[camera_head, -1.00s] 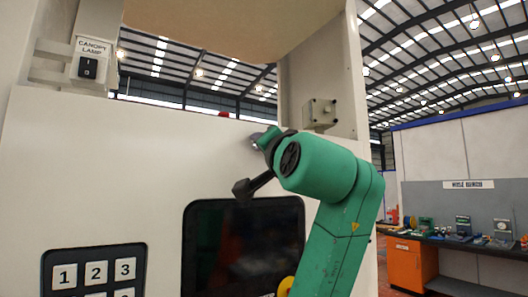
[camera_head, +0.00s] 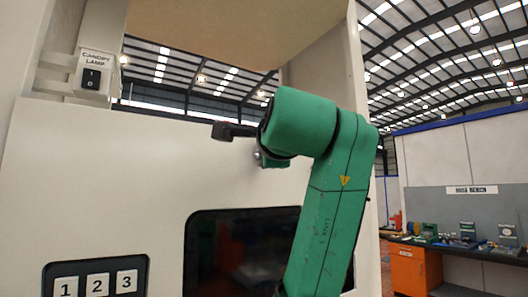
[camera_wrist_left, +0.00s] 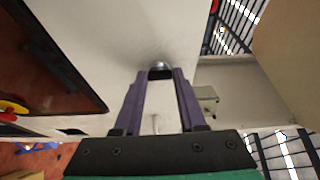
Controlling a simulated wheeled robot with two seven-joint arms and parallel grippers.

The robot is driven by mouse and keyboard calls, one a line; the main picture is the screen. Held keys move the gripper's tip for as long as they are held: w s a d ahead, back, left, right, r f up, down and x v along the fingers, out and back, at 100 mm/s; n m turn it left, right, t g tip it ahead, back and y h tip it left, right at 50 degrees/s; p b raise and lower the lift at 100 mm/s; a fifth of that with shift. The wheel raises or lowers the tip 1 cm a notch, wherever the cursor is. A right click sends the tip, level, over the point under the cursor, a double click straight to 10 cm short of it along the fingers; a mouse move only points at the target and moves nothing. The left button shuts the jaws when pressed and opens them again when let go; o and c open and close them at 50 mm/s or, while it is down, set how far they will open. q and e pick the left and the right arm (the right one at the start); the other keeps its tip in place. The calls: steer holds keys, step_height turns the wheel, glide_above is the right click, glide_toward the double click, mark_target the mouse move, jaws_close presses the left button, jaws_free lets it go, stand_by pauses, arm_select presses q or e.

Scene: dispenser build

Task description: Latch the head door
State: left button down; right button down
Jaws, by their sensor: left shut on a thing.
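The head door appears to be the large white panel (camera_head: 130,180) with a dark screen set in it; it also fills the upper middle of the left wrist view (camera_wrist_left: 120,40). In the left wrist view, a small silver latch knob (camera_wrist_left: 161,65) stands on the white surface. My left gripper (camera_wrist_left: 162,74) has its two purple fingers closed on this knob, their tips at its sides. My right gripper is in no view.
The dark screen (camera_head: 235,245) and a number keypad (camera_head: 95,280) sit low on the panel. A canopy lamp switch (camera_head: 91,78) is at upper left. A grey box (camera_wrist_left: 206,98) is on the post beside the knob. A workbench (camera_head: 460,245) stands far right.

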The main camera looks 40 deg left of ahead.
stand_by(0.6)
arm_select(q)
steer(key=shift+c, duration=2.4)
jaws_free()
steer(key=shift+d, duration=0.1)
steer(key=b+v, duration=0.5)
steer(key=v, duration=0.9)
steer(key=shift+s, duration=0.15)
steer(key=shift+d+r, duration=0.15)
steer(key=shift+r, duration=0.05)
